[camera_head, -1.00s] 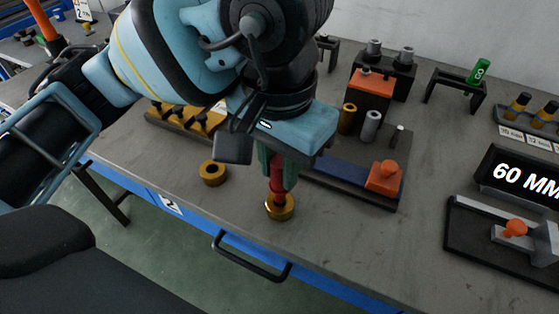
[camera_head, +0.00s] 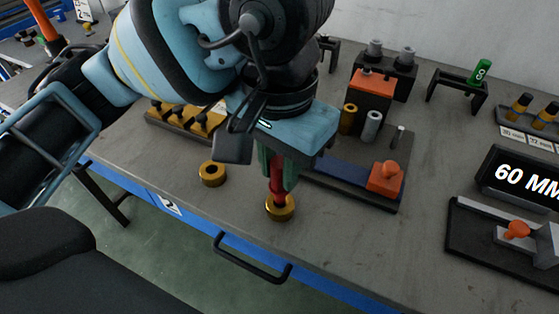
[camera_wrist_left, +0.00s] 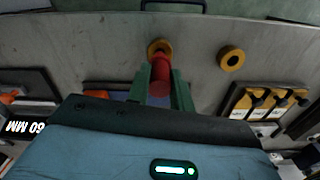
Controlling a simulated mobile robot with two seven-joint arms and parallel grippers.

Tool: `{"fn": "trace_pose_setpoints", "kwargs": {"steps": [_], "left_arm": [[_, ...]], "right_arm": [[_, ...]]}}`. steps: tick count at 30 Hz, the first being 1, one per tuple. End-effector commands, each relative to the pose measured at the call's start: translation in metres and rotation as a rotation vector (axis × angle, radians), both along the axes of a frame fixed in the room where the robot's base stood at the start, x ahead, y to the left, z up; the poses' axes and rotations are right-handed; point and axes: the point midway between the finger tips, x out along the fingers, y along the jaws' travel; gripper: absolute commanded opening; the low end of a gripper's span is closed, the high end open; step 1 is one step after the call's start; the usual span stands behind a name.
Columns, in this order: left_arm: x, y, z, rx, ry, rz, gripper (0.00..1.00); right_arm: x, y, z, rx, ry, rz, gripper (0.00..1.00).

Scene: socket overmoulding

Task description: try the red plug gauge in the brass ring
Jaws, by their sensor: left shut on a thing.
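My left gripper (camera_head: 277,172) is shut on the red plug gauge (camera_head: 277,190), which hangs upright below its green fingers. The gauge's lower end is at a brass ring (camera_head: 280,209) near the table's front edge; I cannot tell how far it sits inside the bore. In the left wrist view the red gauge (camera_wrist_left: 160,72) stands between the fingers (camera_wrist_left: 161,88) and overlaps the brass ring (camera_wrist_left: 159,47). A second brass ring (camera_head: 212,174) lies flat to the left, also in the left wrist view (camera_wrist_left: 231,59). My right gripper is out of view.
An orange-knobbed fixture (camera_head: 385,178) stands right of the gripper, with brass and grey cylinders behind it. A "60 MM" display (camera_head: 525,178) and another fixture (camera_head: 505,240) are at right. A rack of yellow pieces (camera_head: 180,118) lies behind the arm. The front-right tabletop is clear.

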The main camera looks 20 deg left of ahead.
Motion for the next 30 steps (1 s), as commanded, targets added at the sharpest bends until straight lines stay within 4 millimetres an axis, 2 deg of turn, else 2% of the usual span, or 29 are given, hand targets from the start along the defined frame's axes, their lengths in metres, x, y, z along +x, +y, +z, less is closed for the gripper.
{"fn": "trace_pose_setpoints", "kwargs": {"steps": [30], "left_arm": [[-0.0001,0.0,-0.0079,0.0,-0.001,0.0,0.0]], "right_arm": [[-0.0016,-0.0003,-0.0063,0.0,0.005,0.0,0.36]]}}
